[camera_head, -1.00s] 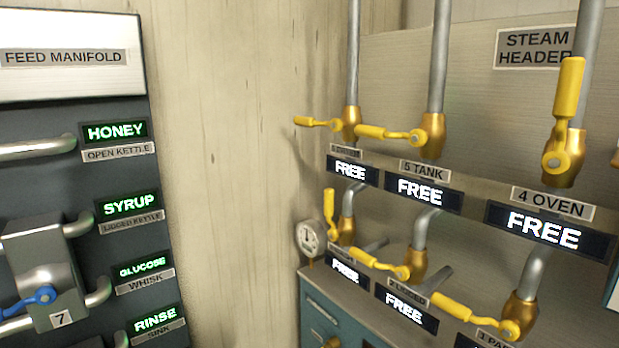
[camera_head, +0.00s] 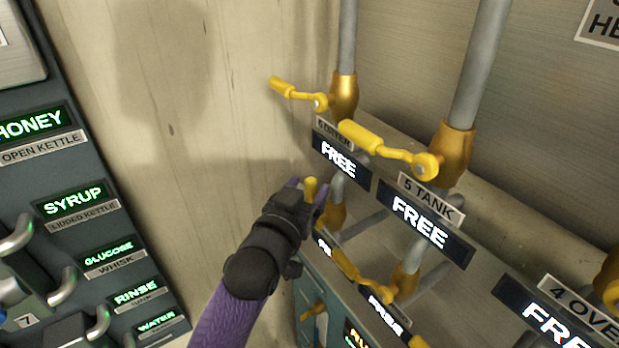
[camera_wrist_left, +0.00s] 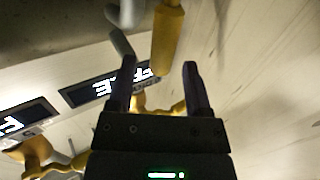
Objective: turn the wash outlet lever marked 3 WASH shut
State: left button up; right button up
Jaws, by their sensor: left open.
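The leftmost valve of the lower row has a yellow lever (camera_head: 310,187) standing upward and a brass body (camera_head: 334,214). Its label is hidden, so I cannot read 3 WASH. The display below it is mostly hidden behind my arm. My left gripper (camera_head: 307,193) is at the lever's upper end. In the left wrist view the open gripper (camera_wrist_left: 159,66) has a yellow handle (camera_wrist_left: 168,40) between and just beyond its fingertips. I cannot tell whether a finger touches it. My right gripper is not in view.
Above are the leftmost upper yellow lever (camera_head: 291,90) and the 5 TANK lever (camera_head: 374,140), with FREE displays. Another yellow lever (camera_head: 355,268) is close at the lower right. The feed manifold (camera_head: 100,215) stands left. The bare wall lies between.

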pick_arm(q)
jog(key=shift+x, duration=1.05)
grip_shut()
dwell(0.6)
